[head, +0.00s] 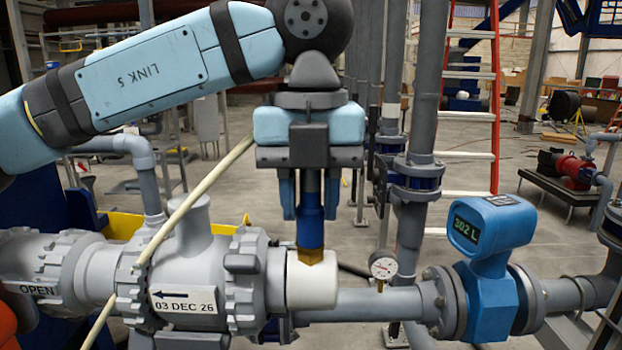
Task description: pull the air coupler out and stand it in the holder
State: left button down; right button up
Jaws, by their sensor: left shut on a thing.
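My left gripper (310,212) points straight down, with its two dark blue fingers shut on the air coupler. The coupler (311,228) is a blue upright cylinder with a brass lower end (310,257). The brass end meets the top of a short white cylindrical piece (312,285) beside the grey valve body; I cannot tell whether it is seated in it or only touching. The coupler's upper part is hidden by the gripper. I cannot make out the holder for certain. My right gripper is not in view.
A cream hose (180,212) runs diagonally across the grey valve body (195,265) and passes behind my gripper. A pressure gauge (383,265) and a blue flow meter (490,290) stand to the right on the grey pipe. A red ladder (495,100) stands behind.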

pick_arm(q)
jog(key=shift+r+p, duration=0.15)
jog(key=shift+p, duration=0.2)
jog(key=shift+w+a+r, duration=0.15)
jog(key=shift+w+r, duration=0.15)
jog(key=shift+r, duration=0.1)
jog(key=shift+r+p, duration=0.65)
jog(key=shift+r, duration=0.35)
